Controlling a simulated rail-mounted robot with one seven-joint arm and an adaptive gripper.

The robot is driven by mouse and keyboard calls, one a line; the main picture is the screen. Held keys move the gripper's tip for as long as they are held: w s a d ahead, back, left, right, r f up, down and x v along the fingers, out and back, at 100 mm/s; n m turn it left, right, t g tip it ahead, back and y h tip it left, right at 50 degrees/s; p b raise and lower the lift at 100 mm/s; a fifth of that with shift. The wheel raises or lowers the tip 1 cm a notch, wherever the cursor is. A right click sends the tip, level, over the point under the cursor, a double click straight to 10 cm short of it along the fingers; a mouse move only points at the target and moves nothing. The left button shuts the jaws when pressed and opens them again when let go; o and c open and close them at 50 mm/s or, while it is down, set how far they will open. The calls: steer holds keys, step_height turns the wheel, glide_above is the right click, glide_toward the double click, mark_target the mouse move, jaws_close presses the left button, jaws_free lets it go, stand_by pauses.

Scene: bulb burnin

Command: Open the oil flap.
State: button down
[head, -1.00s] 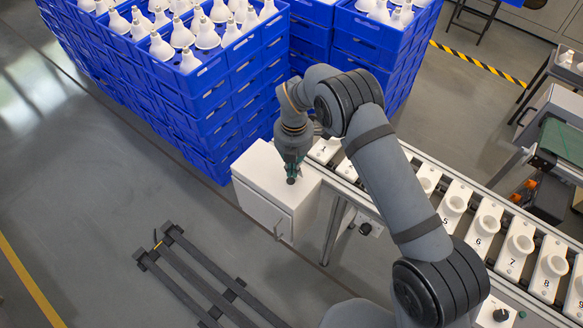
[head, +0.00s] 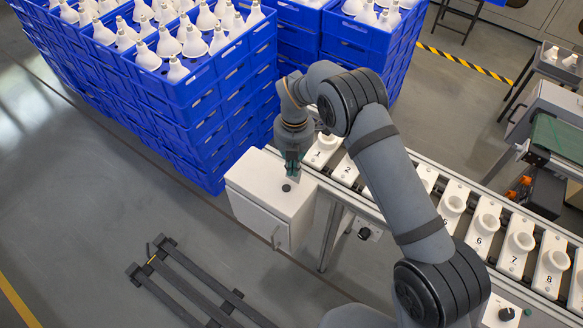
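A white cabinet (head: 251,213) stands at the left end of the conveyor, with a door and a small handle (head: 276,238) on its front. A small dark round spot (head: 286,188) shows on its top. No part is plainly marked as the oil flap, so I cannot tell whether this spot belongs to it. My gripper (head: 292,172) points down over the cabinet top, just behind the dark spot and apart from it in the picture. Its fingers are small and dark green; I cannot tell whether they are open or hold anything.
Stacked blue crates (head: 190,120) of white bulbs stand close behind and left of the cabinet. The roller conveyor (head: 400,205) with numbered white holders runs right, partly behind my arm. A dark floor frame (head: 190,280) lies at the front left. The floor left of the cabinet is clear.

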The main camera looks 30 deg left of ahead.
steer(key=shift+w+r, duration=0.2)
steer(key=shift+w, duration=0.35)
steer(key=shift+r+p, duration=0.6)
steer(key=shift+r, duration=0.1)
step_height(320, 180, up, 9)
steer(key=w+b, duration=0.1)
steer(key=w, duration=0.1)
steer(key=shift+d, duration=0.2)
